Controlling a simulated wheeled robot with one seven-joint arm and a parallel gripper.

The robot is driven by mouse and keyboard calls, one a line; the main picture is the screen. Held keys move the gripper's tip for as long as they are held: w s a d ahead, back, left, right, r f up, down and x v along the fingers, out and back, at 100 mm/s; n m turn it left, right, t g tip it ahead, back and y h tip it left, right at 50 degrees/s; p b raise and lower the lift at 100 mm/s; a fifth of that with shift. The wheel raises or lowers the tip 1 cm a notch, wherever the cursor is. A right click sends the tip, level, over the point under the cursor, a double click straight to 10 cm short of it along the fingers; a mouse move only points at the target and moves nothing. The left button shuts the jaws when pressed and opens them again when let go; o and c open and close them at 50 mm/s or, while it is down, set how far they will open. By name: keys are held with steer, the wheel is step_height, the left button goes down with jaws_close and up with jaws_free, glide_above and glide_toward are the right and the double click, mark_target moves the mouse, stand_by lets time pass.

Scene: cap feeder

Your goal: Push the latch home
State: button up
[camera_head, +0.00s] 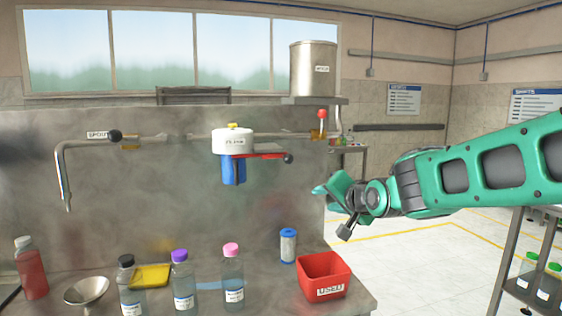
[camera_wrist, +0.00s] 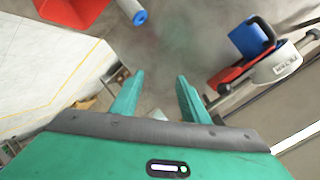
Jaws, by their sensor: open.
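A red lever (camera_head: 265,155) with a dark ball knob sits at the white filter head (camera_head: 233,143), above a blue bowl (camera_head: 233,170). It is probably the latch. It sticks out to the right, and its seating inside the head cannot be told. In the wrist view the red lever (camera_wrist: 230,74), white head (camera_wrist: 279,64) and blue bowl (camera_wrist: 252,38) are at the upper right, apart from my fingers. My gripper (camera_head: 337,208) is open and empty, right of and a little below the knob. In the wrist view my gripper (camera_wrist: 160,78) shows two separated green fingers.
Below are a red bin (camera_head: 324,265), a blue-and-white cartridge (camera_head: 288,246), several capped bottles and a funnel (camera_head: 87,290). A pipe with a spout (camera_head: 62,175) and a red-knobbed valve (camera_head: 322,117) run along the wall panel. The air between my gripper and the knob looks clear.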

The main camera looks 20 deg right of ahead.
mark_target(282, 157)
steer(key=w+a+r+t+y, duration=0.1)
steer(key=a+r, duration=0.1)
steer(key=r, duration=0.1)
steer(key=w+a+r+m+t, duration=0.1)
steer(key=w+a+r, duration=0.1)
steer(key=w+a+r+t+y, duration=0.1)
steer(key=a+r+t, duration=0.1)
steer(key=a+r, duration=0.1)
steer(key=shift+w+r+m+y, duration=0.3)
steer(key=shift+w+r, duration=0.05)
steer(key=shift+w, duration=0.05)
steer(key=w, duration=0.3)
steer(key=w+a, duration=0.1)
steer(key=w, duration=0.6)
steer(key=shift+w+a, duration=0.15)
steer(key=shift+a, duration=0.15)
jaws_close()
steer(key=shift+d, duration=0.1)
